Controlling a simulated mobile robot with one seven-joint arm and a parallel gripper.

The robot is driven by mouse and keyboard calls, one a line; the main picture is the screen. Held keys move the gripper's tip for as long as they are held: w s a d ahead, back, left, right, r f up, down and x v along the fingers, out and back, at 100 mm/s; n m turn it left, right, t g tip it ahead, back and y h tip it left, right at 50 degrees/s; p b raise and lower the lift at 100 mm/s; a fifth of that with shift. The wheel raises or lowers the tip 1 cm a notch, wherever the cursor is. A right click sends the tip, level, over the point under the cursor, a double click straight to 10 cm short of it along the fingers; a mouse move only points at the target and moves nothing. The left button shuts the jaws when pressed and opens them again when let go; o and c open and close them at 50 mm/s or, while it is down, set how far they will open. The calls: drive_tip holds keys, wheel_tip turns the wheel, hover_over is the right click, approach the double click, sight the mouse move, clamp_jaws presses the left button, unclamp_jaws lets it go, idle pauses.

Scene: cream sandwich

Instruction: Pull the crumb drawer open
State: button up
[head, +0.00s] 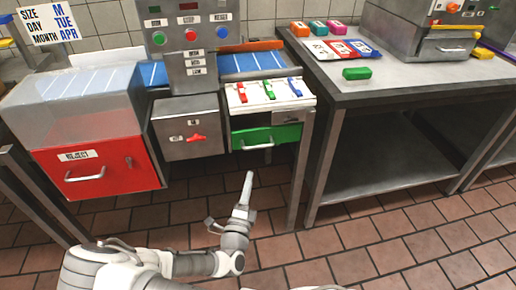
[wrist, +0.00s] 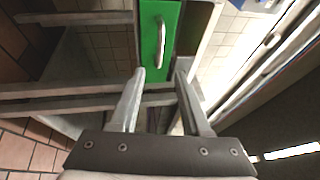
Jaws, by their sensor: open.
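A green drawer front (head: 281,135) with a silver bar handle (head: 257,146) is under the white panel, right of the grey box; it looks closed. I see no readable label on it, so I cannot confirm it is the crumb drawer. In the wrist view the green front (wrist: 149,30) and its handle (wrist: 161,42) are ahead of the fingertips. My gripper (wrist: 158,72) is open and empty, its fingers apart with the handle beyond them, not touching. In the head view my gripper (head: 248,178) points up, below the green drawer.
A red bin marked REJECT (head: 115,172) with a handle is at left. A grey box (head: 185,112) with a red latch stands beside the green drawer. A metal table leg (head: 300,170) is close on the right. The tiled floor (head: 190,208) in front is clear.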

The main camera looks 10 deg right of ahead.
sight(258, 147)
drive_tip(key=b+x, duration=0.3)
drive_tip(key=x, duration=1.1)
drive_tip(key=shift+w+d, duration=0.1)
drive_tip(key=shift+w, duration=0.15)
clamp_jaws()
idle(0.7)
